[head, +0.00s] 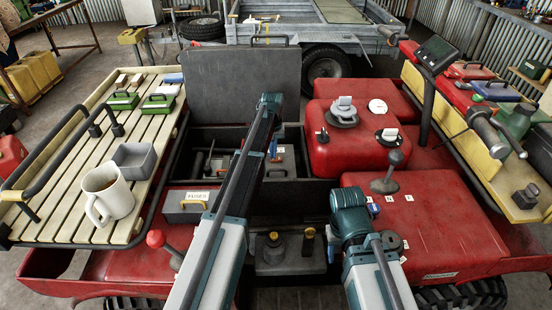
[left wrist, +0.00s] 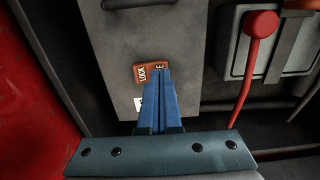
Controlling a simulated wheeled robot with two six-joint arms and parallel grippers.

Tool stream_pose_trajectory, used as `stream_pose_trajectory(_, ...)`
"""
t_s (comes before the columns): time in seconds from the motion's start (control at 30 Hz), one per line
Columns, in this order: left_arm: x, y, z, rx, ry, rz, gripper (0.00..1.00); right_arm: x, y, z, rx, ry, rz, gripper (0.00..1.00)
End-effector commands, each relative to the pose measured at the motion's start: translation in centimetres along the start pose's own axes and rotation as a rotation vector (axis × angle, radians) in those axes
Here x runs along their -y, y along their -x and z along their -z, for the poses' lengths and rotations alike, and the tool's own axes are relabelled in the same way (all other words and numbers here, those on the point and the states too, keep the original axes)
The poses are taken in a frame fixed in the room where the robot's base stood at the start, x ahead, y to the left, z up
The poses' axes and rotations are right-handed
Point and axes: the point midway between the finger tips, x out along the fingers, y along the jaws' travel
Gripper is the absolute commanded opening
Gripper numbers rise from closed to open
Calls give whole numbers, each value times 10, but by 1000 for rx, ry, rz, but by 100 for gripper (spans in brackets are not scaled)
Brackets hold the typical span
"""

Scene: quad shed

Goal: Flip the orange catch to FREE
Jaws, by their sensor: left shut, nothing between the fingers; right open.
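The orange catch plate (left wrist: 141,72) shows in the left wrist view on a grey panel. My right gripper (head: 372,206) is open and mostly hidden, above the red bodywork.
The grey panel (left wrist: 188,92) has a dark handle (left wrist: 138,3) above the catch. A red knob on a lever (left wrist: 262,24) stands right of it. In the head view, a slatted rack (head: 65,215) with a mug (head: 108,192) is left, and a dark upright lid (head: 245,85) behind.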

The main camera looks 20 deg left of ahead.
Motion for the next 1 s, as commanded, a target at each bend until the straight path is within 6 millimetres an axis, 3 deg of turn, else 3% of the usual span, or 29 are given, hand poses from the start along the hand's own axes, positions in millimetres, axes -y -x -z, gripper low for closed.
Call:
stream_pose_trajectory(0.8, 0, 65, 0, 0, 0, 0, 0, -6, 65, -4, 0, -1, 0, 50)
stream_pose_trajectory(1.0, 0, 68, 0, 0, 0, 0, 0, -6, 67, -4, 0, -1, 0, 50)
